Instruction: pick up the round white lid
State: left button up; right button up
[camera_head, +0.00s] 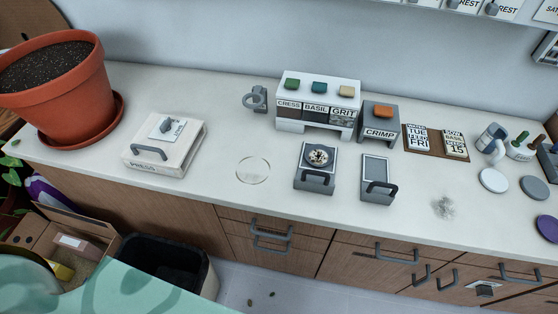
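The round white lid (493,180) lies flat on the white counter (330,215) at the right. It looks like a thin, plain disc. A grey disc (534,187) lies just to its right, apart from it. A purple disc (548,227) lies nearer the front, partly cut off by the right edge of the view. Neither of my grippers shows in the head view.
A jug (491,139) and a pot with small-handled tools (522,147) stand just behind the white lid. White crumbs (444,207) lie to its left. Further left are handled grey trays (378,180), dispensers (317,104), a press (164,149) and a large terracotta pot (60,100).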

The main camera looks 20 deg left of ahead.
aim_at(493, 180)
jog(key=u, duration=0.2)
jog(key=z, duration=1.35)
